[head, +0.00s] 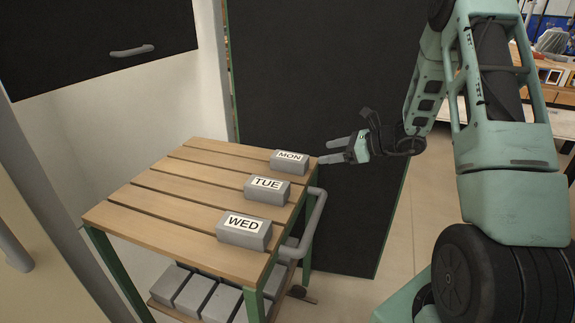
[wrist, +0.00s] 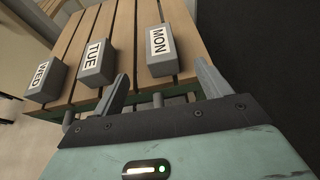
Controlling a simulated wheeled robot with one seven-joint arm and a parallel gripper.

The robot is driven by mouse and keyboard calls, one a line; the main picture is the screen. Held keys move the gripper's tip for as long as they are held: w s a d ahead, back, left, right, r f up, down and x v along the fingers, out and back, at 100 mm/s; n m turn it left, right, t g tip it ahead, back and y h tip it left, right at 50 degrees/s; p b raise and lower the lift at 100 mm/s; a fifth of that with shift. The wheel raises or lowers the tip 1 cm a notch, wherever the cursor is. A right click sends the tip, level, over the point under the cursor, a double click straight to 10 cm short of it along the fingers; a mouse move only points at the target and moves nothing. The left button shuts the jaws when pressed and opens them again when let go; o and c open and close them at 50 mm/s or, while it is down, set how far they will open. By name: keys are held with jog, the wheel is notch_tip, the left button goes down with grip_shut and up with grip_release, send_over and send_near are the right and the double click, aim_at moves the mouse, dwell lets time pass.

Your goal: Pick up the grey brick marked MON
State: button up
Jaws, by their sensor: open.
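The grey brick marked MON (head: 289,162) lies on the slatted wooden top of a cart, near its far right corner. In the wrist view the MON brick (wrist: 161,51) is ahead of my gripper, between the lines of its two fingers. My gripper (head: 330,151) is open and empty, just right of the MON brick in the head view, apart from it. In the wrist view both fingers of my gripper (wrist: 160,82) are spread wide.
Grey bricks marked TUE (head: 266,190) and WED (head: 244,229) lie in a row with MON on the cart top (head: 165,205). The cart's grey handle (head: 314,220) sticks out at the right. Several plain bricks (head: 194,294) sit on the lower shelf. A dark panel (head: 300,80) stands behind.

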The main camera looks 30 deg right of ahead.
aim_at(292, 157)
jog(key=x, duration=0.8)
jog(key=shift+w+a, duration=0.1)
jog(key=shift+p+x, duration=0.6)
jog(key=shift+x, duration=2.1)
jog(key=shift+w+r, duration=0.1)
jog(key=shift+r, duration=0.1)
jog(key=c, duration=1.4)
